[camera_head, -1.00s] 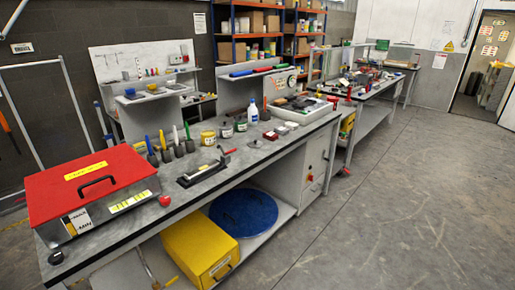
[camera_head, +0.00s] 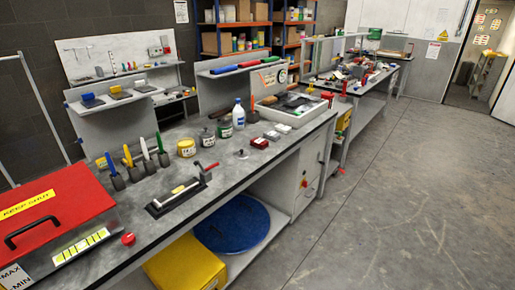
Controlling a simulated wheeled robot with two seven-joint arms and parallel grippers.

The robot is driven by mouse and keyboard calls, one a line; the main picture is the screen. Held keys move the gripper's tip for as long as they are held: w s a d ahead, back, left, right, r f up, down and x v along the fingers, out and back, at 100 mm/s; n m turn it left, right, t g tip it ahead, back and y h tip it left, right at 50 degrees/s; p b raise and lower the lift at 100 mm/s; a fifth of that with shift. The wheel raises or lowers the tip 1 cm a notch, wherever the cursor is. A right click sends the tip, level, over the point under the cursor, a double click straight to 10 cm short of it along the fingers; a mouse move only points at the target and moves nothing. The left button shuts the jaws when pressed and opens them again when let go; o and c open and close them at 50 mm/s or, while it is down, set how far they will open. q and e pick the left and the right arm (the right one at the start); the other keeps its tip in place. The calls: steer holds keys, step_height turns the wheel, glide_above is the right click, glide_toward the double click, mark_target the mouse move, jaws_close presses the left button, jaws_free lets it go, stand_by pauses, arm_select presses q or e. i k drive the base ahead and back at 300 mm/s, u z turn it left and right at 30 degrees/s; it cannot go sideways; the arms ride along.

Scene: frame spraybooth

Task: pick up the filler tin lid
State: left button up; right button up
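Several tins stand on the grey workbench (camera_head: 140,218). One is a yellow tin (camera_head: 186,147), with a grey tin (camera_head: 207,138) and another dark tin (camera_head: 225,128) to its right. A small dark item (camera_head: 242,154) lies on the bench in front of them; it is too small to tell what it is. I cannot make out which piece is the filler tin lid. Neither of my grippers shows in the view.
A red-lidded box (camera_head: 55,212) fills the bench's near left end. A clamp-like tool on a dark plate (camera_head: 178,197), several upright coloured-handled tools (camera_head: 145,150), a white bottle (camera_head: 239,115) and a tray (camera_head: 290,110) share the top. Open floor lies right.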

mark_target(241, 153)
steer(key=u, duration=0.4)
steer(key=i, duration=0.75)
steer(key=u, duration=0.65)
